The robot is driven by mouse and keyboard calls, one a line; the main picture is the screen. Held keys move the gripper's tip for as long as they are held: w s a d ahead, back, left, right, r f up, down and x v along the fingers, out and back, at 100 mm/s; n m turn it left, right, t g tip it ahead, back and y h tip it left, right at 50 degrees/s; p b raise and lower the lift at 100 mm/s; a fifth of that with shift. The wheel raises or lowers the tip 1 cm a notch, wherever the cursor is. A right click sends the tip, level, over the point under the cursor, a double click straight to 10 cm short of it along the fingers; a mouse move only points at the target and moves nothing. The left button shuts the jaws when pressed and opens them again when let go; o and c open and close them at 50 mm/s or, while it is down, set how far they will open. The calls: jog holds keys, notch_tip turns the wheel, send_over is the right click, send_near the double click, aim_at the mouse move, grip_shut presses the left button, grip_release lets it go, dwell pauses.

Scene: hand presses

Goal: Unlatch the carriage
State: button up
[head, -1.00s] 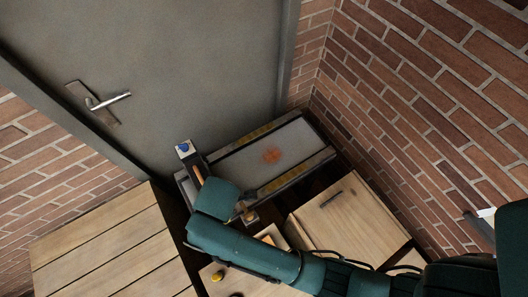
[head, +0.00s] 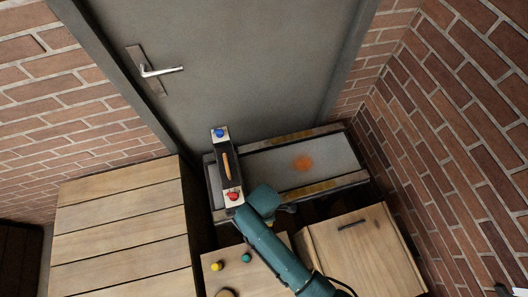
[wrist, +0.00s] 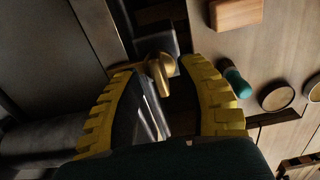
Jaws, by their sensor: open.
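The press carriage (head: 226,158) is a dark bar across the left part of the press, with an orange-brown grip along it. A blue knob (head: 219,133) sits at its far end and a red knob (head: 233,196) at its near end. My gripper (wrist: 158,68) is open, its yellow ribbed fingers spread in the wrist view. A brass-coloured curved piece (wrist: 160,76) shows between the fingertips; whether they touch it I cannot tell. In the head view my teal arm's end is just right of the red knob and hides the fingers. No latch can be made out clearly.
The grey press bed (head: 275,163) bears an orange patch (head: 303,163). A slatted wooden surface (head: 125,225) stands left, a wooden cabinet (head: 365,255) right. In the wrist view, a wooden block (wrist: 236,13) and a teal-handled tool (wrist: 235,80) lie on a board to the right.

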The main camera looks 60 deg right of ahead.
jog(key=shift+f, duration=0.55)
grip_shut()
